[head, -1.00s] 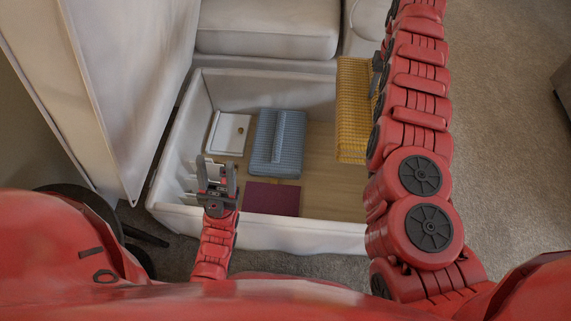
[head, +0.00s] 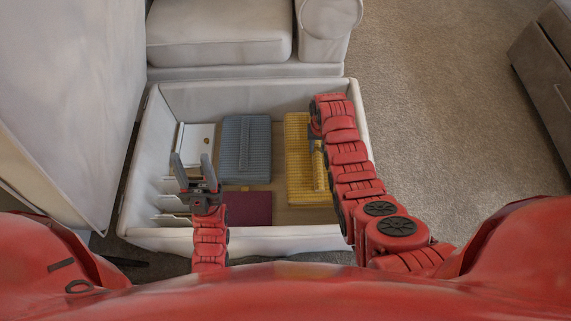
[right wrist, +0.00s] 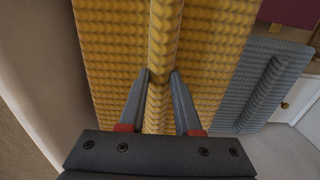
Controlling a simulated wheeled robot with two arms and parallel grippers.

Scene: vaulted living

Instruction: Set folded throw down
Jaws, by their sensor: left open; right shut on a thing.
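The yellow knitted folded throw (head: 298,165) is inside the right part of an open, cream-coloured storage box (head: 250,240). My right gripper (right wrist: 160,76) is shut on the raised ridge along the throw's middle, one finger on each side. The throw looks flat and level; I cannot tell whether it touches the box floor. In the head view my right arm hides part of it. My left gripper (head: 194,163) is open and empty, over the left side of the box.
A blue-grey folded throw (head: 245,150), a white item (head: 197,138) and a maroon flat item (head: 247,208) lie in the box. The raised lid (head: 75,90) stands at left. A sofa (head: 220,35) is behind; open carpet (head: 440,110) lies right.

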